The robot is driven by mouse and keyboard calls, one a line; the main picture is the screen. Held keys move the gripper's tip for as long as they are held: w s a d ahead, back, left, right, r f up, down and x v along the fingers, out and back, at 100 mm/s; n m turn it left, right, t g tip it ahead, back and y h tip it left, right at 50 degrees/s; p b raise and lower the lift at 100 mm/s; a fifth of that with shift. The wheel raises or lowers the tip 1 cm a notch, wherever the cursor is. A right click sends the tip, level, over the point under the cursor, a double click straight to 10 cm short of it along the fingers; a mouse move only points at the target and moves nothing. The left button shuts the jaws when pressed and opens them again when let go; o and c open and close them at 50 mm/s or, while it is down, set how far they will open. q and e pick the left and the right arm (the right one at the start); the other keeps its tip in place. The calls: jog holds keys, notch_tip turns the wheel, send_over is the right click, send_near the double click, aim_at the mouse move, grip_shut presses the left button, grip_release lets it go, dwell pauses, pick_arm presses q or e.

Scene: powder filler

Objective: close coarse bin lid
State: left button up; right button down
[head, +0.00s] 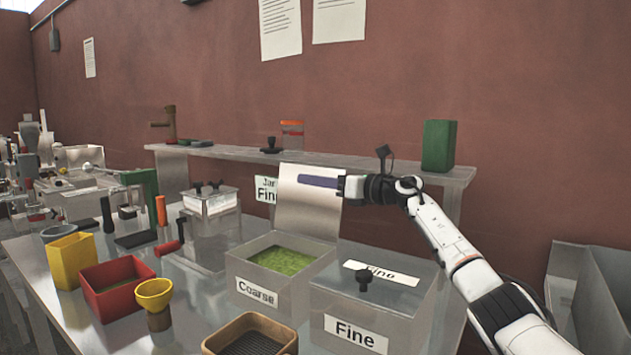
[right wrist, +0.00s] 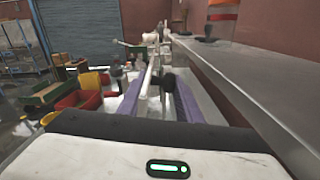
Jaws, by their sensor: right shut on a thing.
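The coarse bin (head: 243,268) stands open on the table, with its "Coarse" label in front and green granular stuff inside. Its pale metal lid (head: 305,214) stands nearly upright at the bin's back edge. My right gripper (head: 303,181) reaches in from the right, with a purple finger lying across the lid's upper part. In the right wrist view, the purple fingers of my right gripper (right wrist: 157,90) lie on both sides of the lid's thin edge (right wrist: 150,78), shut on it. A black knob (right wrist: 168,82) shows beside that edge. My left gripper is not in view.
The closed fine bin (head: 370,310) stands just right of the coarse bin. A tan tray (head: 212,343), a yellow cup (head: 154,290) and a red bin (head: 92,300) stand in front and left. A shelf (head: 235,153) runs behind, bearing a green box (head: 438,146).

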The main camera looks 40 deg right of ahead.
jog(key=shift+s+a+r, duration=0.1)
jog(key=shift+a, duration=0.15)
jog(key=shift+s+a+n+b, duration=0.3)
jog(key=shift+s+a+n, duration=0.05)
jog(key=shift+a+n, duration=0.9)
jog(key=shift+s+a+n+b, duration=0.3)
jog(key=shift+s+a+n, duration=0.1)
jog(key=shift+a+n, duration=0.85)
jog(key=shift+s+a+n+b, duration=0.35)
jog(key=shift+a+n, duration=0.75)
jog(key=shift+a, duration=0.2)
jog(key=c, duration=1.4)
grip_release()
notch_tip(320, 180, up, 10)
jog(key=p, duration=0.2)
